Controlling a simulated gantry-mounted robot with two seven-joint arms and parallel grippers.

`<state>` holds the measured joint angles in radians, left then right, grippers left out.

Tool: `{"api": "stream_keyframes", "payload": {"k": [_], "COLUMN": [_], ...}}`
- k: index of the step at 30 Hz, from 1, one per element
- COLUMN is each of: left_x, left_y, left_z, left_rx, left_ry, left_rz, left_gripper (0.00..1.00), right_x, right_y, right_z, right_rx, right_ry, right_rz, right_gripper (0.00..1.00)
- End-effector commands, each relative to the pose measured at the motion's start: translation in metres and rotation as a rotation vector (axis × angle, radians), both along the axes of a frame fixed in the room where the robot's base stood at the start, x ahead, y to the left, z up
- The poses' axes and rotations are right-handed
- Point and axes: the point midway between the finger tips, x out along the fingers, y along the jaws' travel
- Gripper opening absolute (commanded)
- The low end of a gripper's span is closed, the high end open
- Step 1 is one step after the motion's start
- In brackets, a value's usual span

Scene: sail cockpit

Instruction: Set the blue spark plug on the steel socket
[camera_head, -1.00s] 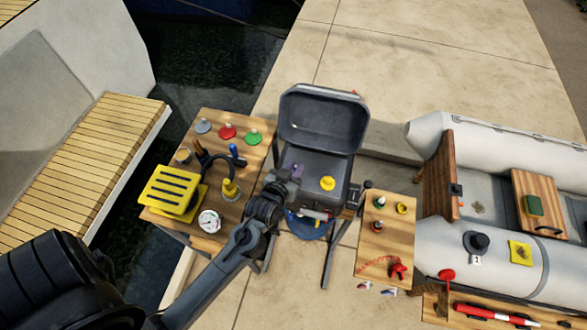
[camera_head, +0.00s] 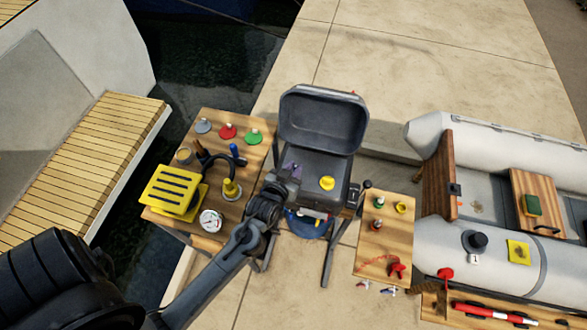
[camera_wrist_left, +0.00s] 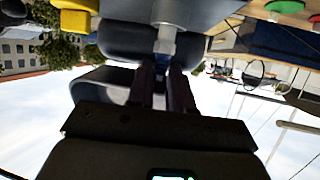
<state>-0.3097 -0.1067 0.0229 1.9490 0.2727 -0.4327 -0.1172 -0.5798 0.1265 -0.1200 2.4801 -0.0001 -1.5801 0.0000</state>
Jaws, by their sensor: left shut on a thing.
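My left gripper (camera_head: 290,169) reaches over the open grey grill box, with its purple fingers pointing down. In the left wrist view, which looks upside down, the gripper (camera_wrist_left: 163,75) is shut on the blue spark plug (camera_wrist_left: 163,60). Only a blue band shows between the fingers, with a steel hex part (camera_wrist_left: 165,42) beyond it. A wider grey steel cylinder (camera_wrist_left: 173,12), seemingly the steel socket, is in line with the plug at the top of that view. I cannot tell whether plug and socket touch. In the head view the gripper and arm hide both. My right gripper is not in view.
The raised lid (camera_head: 322,120) stands behind. A crowded wooden table (camera_head: 262,155) is at left, and a small wooden side table (camera_head: 385,245) at right.

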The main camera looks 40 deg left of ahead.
Motion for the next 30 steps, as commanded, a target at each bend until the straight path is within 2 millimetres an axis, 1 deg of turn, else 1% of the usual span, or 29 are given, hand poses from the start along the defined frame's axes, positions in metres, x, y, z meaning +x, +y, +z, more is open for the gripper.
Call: {"api": "stream_keyframes", "payload": {"k": [19, 20, 21, 30], "left_x": [0.0, 0.0, 0.0, 0.0], "left_y": [0.0, 0.0, 0.0, 0.0], "left_z": [-0.012, -0.011, -0.011, -0.011], "left_rx": [0.001, 0.0, 0.0, 0.0], "left_ry": [0.0, 0.0, 0.0, 0.001], "left_rz": [0.0, 0.0, 0.0, 0.0], "left_gripper": [0.0, 0.25, 0.31, 0.31], "right_x": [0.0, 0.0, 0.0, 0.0], "right_y": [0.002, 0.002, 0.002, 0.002], "right_z": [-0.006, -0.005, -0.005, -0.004], "right_rx": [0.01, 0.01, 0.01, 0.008], "right_ry": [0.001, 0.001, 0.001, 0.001], "right_rz": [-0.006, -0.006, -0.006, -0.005], "right_gripper": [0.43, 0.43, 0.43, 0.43]}}
